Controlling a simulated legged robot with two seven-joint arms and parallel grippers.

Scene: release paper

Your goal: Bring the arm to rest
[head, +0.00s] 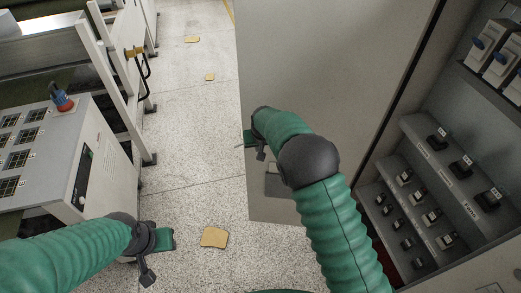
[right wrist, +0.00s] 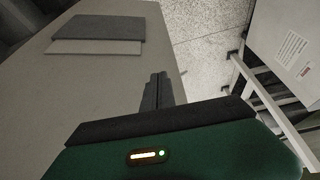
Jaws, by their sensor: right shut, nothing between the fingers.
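My right arm, in a green ribbed sleeve, reaches up the middle of the head view in front of a large grey panel (head: 330,55). My right gripper (head: 260,152) is partly hidden at the end of that arm. In the right wrist view its dark fingers (right wrist: 157,91) are together with nothing between them, with the panel (right wrist: 85,85) behind. My left arm comes in from the lower left. My left gripper (head: 148,270) is above the floor, near the control desk; its fingers are too small to tell open from shut.
A control desk (head: 105,155) with a red-and-blue knob (head: 62,98) stands at left, beside a white frame (head: 105,60). A cabinet with dark switches (head: 437,140) stands at right. Yellow pieces (head: 214,237) lie on the speckled floor (head: 190,130). The floor strip between desk and panel is otherwise clear.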

